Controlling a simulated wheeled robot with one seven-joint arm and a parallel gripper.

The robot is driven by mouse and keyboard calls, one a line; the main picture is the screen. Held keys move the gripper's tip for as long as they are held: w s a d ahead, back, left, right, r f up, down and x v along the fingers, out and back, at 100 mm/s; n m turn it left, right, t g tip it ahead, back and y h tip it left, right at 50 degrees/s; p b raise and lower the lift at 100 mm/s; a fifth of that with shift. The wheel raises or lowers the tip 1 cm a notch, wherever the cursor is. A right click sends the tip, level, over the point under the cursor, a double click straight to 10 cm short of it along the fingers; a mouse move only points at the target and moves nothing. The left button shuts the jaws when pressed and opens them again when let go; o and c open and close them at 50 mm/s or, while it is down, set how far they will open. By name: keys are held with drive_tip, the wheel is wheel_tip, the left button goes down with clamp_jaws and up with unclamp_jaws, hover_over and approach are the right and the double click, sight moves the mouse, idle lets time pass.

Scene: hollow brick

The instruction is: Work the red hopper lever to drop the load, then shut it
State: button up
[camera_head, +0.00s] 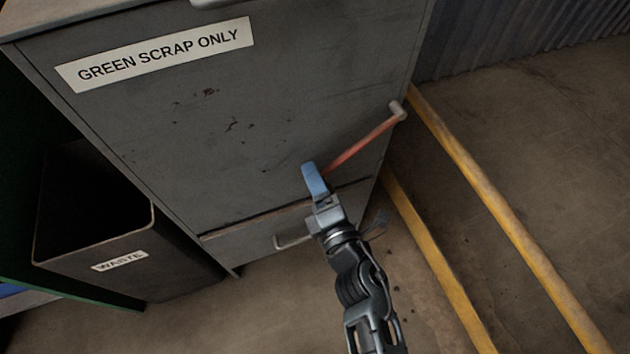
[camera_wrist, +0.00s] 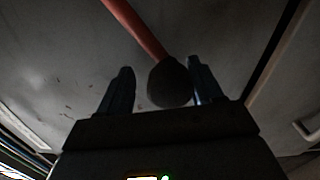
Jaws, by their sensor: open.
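The red lever (camera_head: 362,146) is on the front of the grey hopper cabinet (camera_head: 230,120). It slants from a pale pivot (camera_head: 397,110) at the cabinet's right edge down and left to my gripper. In the wrist view the red lever (camera_wrist: 138,28) comes down from the top to a dark round knob (camera_wrist: 168,82). My gripper (camera_head: 312,180) has blue fingers and is at the lever's lower end, which it hides in the head view. In the wrist view my gripper (camera_wrist: 160,90) is open, with the knob between its fingers, nearer the right one. Contact cannot be told.
A label reading "GREEN SCRAP ONLY" (camera_head: 155,55) is on the cabinet. A small handle (camera_head: 294,240) sits low on it. A dark bin marked "WASTE" (camera_head: 120,262) stands at the left. Yellow strips (camera_head: 505,215) run along the floor at the right, with open floor beyond.

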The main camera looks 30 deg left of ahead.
drive_tip(key=p+v, duration=0.1)
drive_tip(key=v, duration=0.6)
drive_tip(key=shift+s+d+p, duration=0.2)
drive_tip(key=shift+s+p, duration=0.1)
idle(1.5)
drive_tip(key=w+a+n, duration=0.1)
drive_tip(key=n, duration=0.4)
drive_tip(key=w+a+n, duration=0.1)
drive_tip(key=w+n, duration=0.1)
drive_tip(key=n, duration=0.3)
drive_tip(key=w+a+n, duration=0.1)
drive_tip(key=n, duration=0.5)
drive_tip(key=shift+w+a+f, duration=0.25)
drive_tip(key=shift+f, duration=0.05)
drive_tip(key=shift+c, duration=0.2)
clamp_jaws()
